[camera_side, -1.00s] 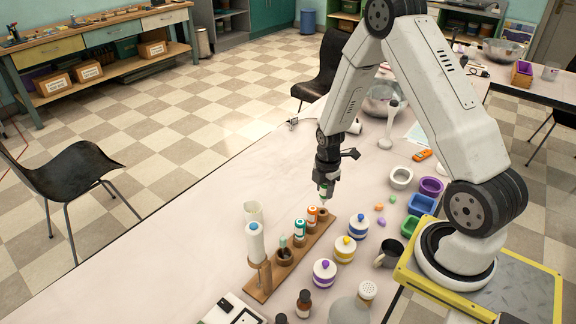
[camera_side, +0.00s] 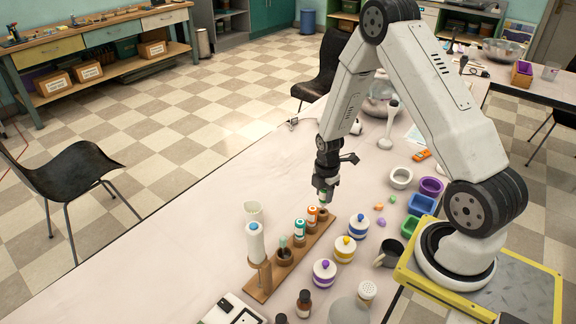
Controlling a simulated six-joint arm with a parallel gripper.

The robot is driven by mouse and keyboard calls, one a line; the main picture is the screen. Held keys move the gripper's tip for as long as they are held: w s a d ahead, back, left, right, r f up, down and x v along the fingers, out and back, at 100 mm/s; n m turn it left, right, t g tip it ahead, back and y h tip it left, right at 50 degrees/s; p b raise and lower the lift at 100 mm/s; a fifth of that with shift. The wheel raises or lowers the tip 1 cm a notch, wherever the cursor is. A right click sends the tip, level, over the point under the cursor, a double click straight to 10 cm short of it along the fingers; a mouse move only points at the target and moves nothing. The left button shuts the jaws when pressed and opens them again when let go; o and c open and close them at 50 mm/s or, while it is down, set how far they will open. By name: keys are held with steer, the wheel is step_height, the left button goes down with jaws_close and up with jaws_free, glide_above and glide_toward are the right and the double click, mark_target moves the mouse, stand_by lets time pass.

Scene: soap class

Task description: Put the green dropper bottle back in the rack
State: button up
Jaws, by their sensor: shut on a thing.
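My gripper (camera_side: 325,194) points down over the far end of the wooden rack. It is shut on the green dropper bottle (camera_side: 323,199), of which only a small green and pale part shows below the jaws. The bottle is upright and its lower end is at or just above the rack's far-end hole; I cannot tell whether it has entered. The wooden rack (camera_side: 268,283) runs diagonally on the table. It holds an orange-labelled bottle (camera_side: 312,216) beside the gripper, a teal-labelled bottle (camera_side: 299,230) and a dark brown jar or bottle (camera_side: 284,255).
Jars with blue (camera_side: 357,226), yellow (camera_side: 345,249) and purple (camera_side: 324,272) lids stand right of the rack. A dark mug (camera_side: 390,253) is farther right. The table left of the rack is mostly clear.

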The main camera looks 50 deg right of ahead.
mark_target(324, 201)
steer(key=shift+f, duration=1.6)
steer(key=o, duration=0.9)
steer(key=shift+r, duration=0.15)
steer(key=shift+r, duration=3.85)
steer(key=shift+s, duration=0.1)
steer(key=shift+s+a+r, duration=0.35)
steer(key=shift+s+a, duration=0.25)
steer(key=shift+s, duration=1.1)
steer(key=shift+s+a+r, duration=0.3)
steer(key=shift+s+a, duration=0.35)
steer(key=shift+s, duration=1.05)
steer(key=shift+s+a+r, duration=0.35)
steer(key=shift+s+a, duration=0.25)
steer(key=shift+s, duration=1.1)
